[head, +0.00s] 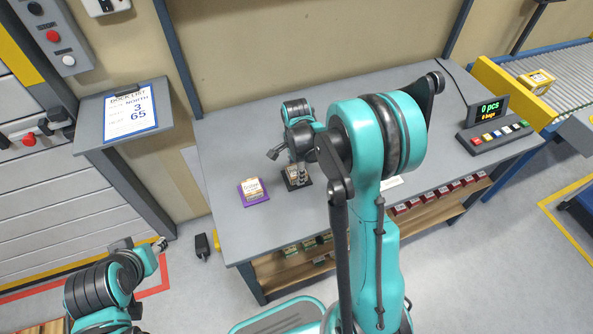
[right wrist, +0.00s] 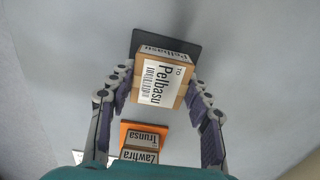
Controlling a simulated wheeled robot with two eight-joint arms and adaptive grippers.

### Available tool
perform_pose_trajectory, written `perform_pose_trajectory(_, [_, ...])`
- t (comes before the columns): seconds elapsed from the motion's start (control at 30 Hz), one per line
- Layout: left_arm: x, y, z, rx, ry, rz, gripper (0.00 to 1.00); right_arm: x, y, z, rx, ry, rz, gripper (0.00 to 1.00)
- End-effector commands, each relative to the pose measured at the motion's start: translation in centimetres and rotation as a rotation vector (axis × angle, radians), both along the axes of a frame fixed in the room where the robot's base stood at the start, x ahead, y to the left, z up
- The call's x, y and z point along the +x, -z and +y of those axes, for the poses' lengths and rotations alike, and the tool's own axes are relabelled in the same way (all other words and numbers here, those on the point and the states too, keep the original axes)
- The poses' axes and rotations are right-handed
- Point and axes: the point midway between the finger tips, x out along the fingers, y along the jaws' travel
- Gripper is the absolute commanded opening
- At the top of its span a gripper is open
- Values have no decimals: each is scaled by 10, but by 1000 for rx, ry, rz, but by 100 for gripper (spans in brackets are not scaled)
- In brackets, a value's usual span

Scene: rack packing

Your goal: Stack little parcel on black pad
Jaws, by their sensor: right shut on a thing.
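In the right wrist view, a small brown parcel with a white label reading Pelbasu (right wrist: 160,80) sits between the fingers of my right gripper (right wrist: 160,88), which is shut on it. The black pad (right wrist: 190,50) shows behind and partly beneath the parcel. In the head view, the black pad (head: 288,184) lies on the grey table with a parcel (head: 295,174) over it, under my right gripper. I cannot tell whether the held parcel touches what is below. My left gripper (head: 160,246) hangs at lower left, away from the table; its opening is too small to tell.
A purple pad (head: 262,201) with a parcel (head: 252,188) lies left of the black pad. In the right wrist view, an orange pad (right wrist: 127,131) bears parcels (right wrist: 145,140) near the gripper. A counter display (head: 490,108) stands at the table's right. My right arm covers the table's middle.

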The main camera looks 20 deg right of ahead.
Motion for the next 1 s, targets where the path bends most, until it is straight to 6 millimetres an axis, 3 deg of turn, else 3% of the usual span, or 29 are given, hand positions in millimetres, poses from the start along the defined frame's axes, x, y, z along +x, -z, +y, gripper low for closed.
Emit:
perform_pose_trajectory(0.1, [0, 4, 0, 0, 0, 0, 40, 0, 4, 0, 0, 0, 0, 19])
perform_pose_trajectory(0.13, [0, 3, 0, 0, 0, 0, 40, 0, 4, 0, 0, 0, 0, 54])
perform_pose_trajectory(0.2, [0, 3, 0, 0, 0, 0, 40, 0, 3, 0, 0, 0, 0, 70])
perform_pose_trajectory(0.5, [0, 2, 0, 0, 0, 0, 40, 0, 2, 0, 0, 0, 0, 70])
perform_pose_trajectory(0.63, [0, -4, 0, 0, 0, 0, 40, 0, -7, 0, 0, 0, 0, 70])
perform_pose_trajectory(1.0, [0, -32, 0, 0, 0, 0, 40, 0, -86, 0, 0, 0, 0, 70])
